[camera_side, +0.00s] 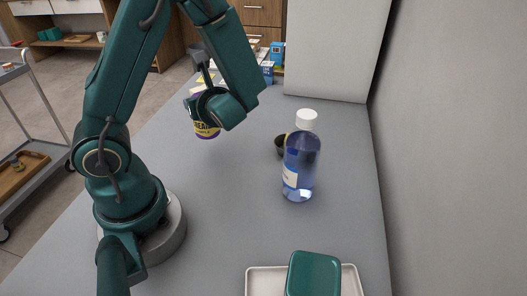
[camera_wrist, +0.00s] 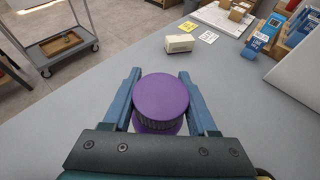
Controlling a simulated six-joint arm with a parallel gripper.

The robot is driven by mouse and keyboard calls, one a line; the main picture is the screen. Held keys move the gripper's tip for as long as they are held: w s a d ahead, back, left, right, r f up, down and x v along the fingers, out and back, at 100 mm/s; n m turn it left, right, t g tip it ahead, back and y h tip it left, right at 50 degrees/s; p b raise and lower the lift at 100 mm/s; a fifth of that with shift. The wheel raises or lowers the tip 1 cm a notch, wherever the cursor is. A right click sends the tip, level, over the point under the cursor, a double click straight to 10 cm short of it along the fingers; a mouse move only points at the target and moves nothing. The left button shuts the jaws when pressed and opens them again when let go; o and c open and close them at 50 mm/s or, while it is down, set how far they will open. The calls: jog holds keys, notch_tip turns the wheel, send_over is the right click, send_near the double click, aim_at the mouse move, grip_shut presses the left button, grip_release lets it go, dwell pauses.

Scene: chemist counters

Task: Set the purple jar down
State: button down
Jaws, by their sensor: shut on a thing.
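The purple jar (camera_wrist: 160,97) is between the two fingers of my gripper (camera_wrist: 161,100) in the wrist view, its purple lid facing the camera. My gripper is shut on it, one finger on each side. In the side view the jar (camera_side: 207,131) shows below my wrist, with a purple and yellow label; my arm hides its upper part and most of the gripper. It is over the grey counter (camera_side: 230,190). I cannot tell whether its base touches the counter or hangs a little above it.
A blue bottle with a white cap (camera_side: 301,160) stands on the counter, a dark round thing (camera_side: 280,146) behind it. A white tray (camera_side: 262,280) holds a teal box (camera_side: 314,274) in front. Small boxes (camera_wrist: 267,35) stand at the far end. The counter's middle is clear.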

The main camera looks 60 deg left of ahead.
jog(key=shift+f, duration=2.7)
jog(key=shift+f, duration=0.15)
jog(key=shift+c, duration=1)
grip_release()
